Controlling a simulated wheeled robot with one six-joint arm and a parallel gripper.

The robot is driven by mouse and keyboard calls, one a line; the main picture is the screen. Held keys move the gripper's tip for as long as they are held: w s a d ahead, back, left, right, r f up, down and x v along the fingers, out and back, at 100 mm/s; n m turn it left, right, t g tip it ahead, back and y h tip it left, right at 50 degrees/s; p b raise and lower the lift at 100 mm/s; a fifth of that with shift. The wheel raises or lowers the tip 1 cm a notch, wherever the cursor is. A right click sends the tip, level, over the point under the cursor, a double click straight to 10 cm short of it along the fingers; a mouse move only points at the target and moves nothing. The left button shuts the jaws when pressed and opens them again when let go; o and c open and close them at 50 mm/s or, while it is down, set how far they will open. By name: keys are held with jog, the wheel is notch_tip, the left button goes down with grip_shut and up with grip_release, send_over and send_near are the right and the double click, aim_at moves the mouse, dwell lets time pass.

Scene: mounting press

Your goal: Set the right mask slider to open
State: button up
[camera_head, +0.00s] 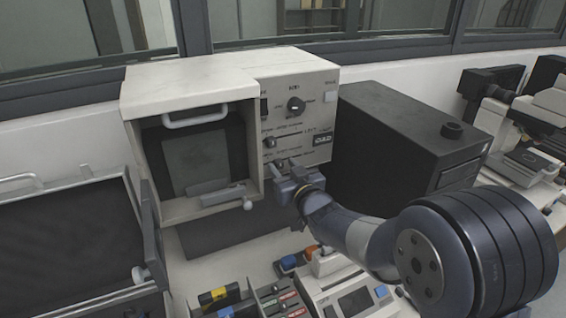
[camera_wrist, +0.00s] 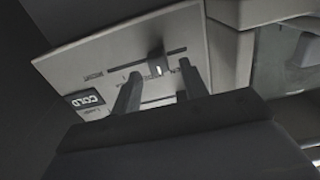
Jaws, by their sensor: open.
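The mounting press is a pale cabinet with a control panel (camera_head: 306,110) on its right front. A slider knob (camera_wrist: 157,62) stands in a straight slot across the panel in the wrist view, where the panel appears turned over. The small print is too blurred to confirm the mask label. My gripper (camera_wrist: 160,68) is open, with one dark finger on each side of the knob and a visible gap to both. In the head view my gripper (camera_head: 283,168) is at the panel's lower edge and hides part of the lower slider row. Another slider knob (camera_head: 269,141) shows higher up.
A round dial (camera_head: 296,104) and a COLD label (camera_head: 321,140) are on the same panel. A black box (camera_head: 400,145) stands close on the right. The press's open bay (camera_head: 205,160) is on the left. Small devices (camera_head: 345,290) lie on the bench below my arm.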

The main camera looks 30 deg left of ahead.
jog(key=shift+w+a, duration=0.25)
jog(key=shift+a, duration=0.15)
jog(key=shift+c, duration=0.5)
grip_shut()
